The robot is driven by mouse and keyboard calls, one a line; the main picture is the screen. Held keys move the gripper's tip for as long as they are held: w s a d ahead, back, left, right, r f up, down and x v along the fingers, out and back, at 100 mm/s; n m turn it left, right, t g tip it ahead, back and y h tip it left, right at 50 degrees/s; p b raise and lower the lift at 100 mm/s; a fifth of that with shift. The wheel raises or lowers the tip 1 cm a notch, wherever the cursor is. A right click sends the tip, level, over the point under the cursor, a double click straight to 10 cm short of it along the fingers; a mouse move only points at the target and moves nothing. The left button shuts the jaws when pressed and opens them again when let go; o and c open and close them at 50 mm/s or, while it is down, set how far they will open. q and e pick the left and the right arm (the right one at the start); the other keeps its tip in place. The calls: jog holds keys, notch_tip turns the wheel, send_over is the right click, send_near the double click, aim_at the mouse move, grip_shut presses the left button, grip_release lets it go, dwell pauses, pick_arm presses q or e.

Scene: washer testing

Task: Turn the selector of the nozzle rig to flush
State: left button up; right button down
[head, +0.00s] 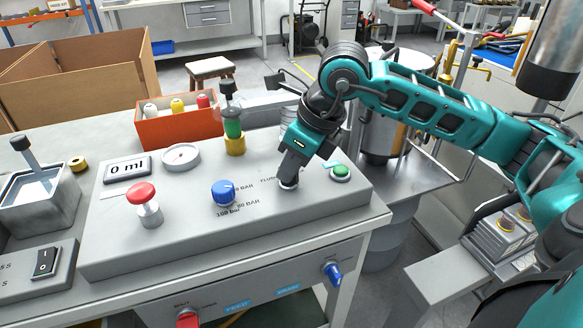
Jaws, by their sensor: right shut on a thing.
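The nozzle rig is a grey sloped panel (190,239) on a bench. My right gripper (288,182) comes down from above onto the right half of the panel, between the blue knob and the green button. It is shut on a small control with a pale round base, which I take to be the selector; the gripper hides most of it. The partly hidden word FLUSH (268,181) is printed just left of the gripper. Which way the selector points cannot be seen. A blue knob (223,190) with bar markings sits to the left, apart from the gripper. My left gripper is out of view.
A red mushroom button (141,194), a round gauge (181,156) and a 0 ml display (128,170) are on the panel's left. A green button (341,170) is close right of the gripper. A nozzle stack (233,128) and orange bin (178,128) stand behind.

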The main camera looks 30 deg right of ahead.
jog(key=shift+n, duration=0.3)
jog(key=c, duration=1.1)
grip_release()
jog(key=shift+c, duration=0.2)
jog(key=p+v, duration=0.2)
jog(key=v, duration=1.1)
jog(key=shift+w+d+f, duration=0.1)
